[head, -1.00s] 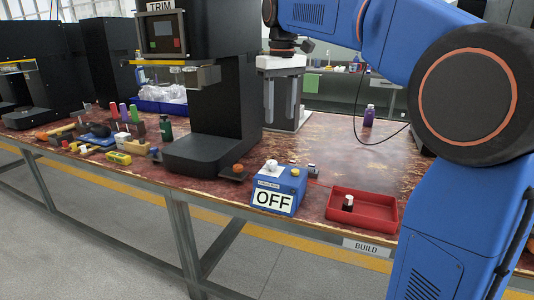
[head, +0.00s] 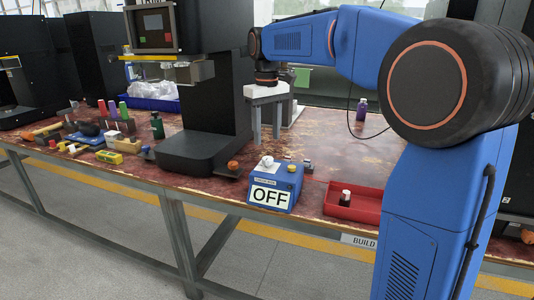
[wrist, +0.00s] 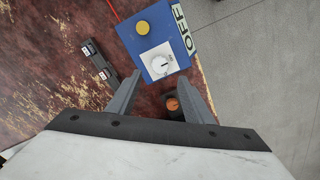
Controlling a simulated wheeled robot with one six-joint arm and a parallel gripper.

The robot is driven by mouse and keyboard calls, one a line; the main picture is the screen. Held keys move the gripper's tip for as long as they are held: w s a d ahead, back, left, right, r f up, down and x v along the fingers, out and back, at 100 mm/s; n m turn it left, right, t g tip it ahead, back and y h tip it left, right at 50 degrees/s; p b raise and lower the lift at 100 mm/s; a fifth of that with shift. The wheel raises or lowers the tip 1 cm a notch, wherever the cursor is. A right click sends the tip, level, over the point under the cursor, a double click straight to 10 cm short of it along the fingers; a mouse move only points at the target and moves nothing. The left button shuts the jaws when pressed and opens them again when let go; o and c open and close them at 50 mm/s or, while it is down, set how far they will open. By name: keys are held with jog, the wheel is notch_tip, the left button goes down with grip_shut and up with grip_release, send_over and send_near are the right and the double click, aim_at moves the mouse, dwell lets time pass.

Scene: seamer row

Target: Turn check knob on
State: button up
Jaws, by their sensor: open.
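The blue check box (head: 287,187) stands near the front edge of the bench, with a white "OFF" sign (head: 269,197) on its front. On its top are a white knob (head: 267,161) and a yellow button (head: 292,168). In the wrist view the white knob (wrist: 160,63) sits on a white dial plate, beyond the fingertips, and the yellow button (wrist: 142,28) is farther up. My gripper (head: 266,140) points down above the bench, behind the box. It is open and empty, its fingers spread in the wrist view (wrist: 160,88), not touching the knob.
A red tray (head: 358,207) holding a dark white-capped item stands right of the box. An orange knob on a dark base (head: 233,166) is at its left, close to one finger in the wrist view (wrist: 172,103). The black machine (head: 196,150) stands left. Bench behind the tray is mostly clear.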

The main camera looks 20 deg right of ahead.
aim_at(267, 158)
notch_tip(267, 158, down, 7)
dwell(0.4)
jog(key=c, duration=1)
